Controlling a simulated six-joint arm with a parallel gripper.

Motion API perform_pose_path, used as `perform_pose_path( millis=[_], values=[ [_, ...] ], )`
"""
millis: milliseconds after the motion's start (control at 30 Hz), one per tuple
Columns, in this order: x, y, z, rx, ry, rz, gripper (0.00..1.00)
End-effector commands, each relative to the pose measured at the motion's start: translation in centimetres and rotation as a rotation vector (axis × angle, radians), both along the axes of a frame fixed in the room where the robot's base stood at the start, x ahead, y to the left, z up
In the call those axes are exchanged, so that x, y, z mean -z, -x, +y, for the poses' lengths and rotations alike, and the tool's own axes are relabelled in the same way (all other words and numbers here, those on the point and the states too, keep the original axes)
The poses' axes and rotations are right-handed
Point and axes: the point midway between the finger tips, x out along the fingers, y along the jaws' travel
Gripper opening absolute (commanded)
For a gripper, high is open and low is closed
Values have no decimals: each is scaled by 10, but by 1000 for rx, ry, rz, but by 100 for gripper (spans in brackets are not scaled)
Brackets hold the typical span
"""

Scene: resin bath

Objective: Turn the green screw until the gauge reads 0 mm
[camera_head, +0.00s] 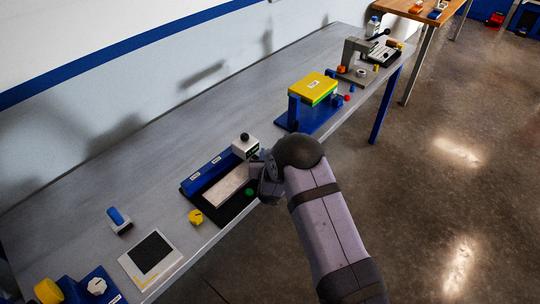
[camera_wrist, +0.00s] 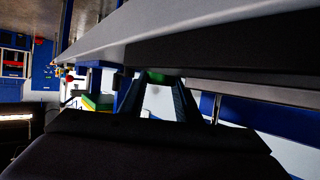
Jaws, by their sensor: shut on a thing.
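The resin bath is a black tray (camera_head: 228,213) with a blue back wall (camera_head: 205,170) and a pale plate (camera_head: 226,187), near the table's front edge. The green screw (camera_head: 249,191) shows at the tray's front right, beside my gripper (camera_head: 262,184). In the wrist view, a bit of green screw (camera_wrist: 154,76) shows between the tips of my gripper (camera_wrist: 155,84), which is shut on it. Most of the screw is hidden by the fingers. A white block with a black knob (camera_head: 245,147) stands at the tray's right end. I cannot make out a gauge reading.
A yellow knob (camera_head: 196,217), a blue-handled stamp (camera_head: 118,219) and a white-framed black panel (camera_head: 151,253) lie to the left. A blue stand with a yellow-green block (camera_head: 313,87) stands to the right. The table (camera_head: 150,165) is clear behind the bath.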

Motion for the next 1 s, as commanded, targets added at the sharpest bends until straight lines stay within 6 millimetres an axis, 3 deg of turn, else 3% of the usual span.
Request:
perform_pose_path(
  millis=[467,500,1000],
  values=[
    [0,0,1,46,-1,1,8],
    [0,0,1,46,-1,1,36],
    [-3,7,2,45,-1,0,36]
  ],
)
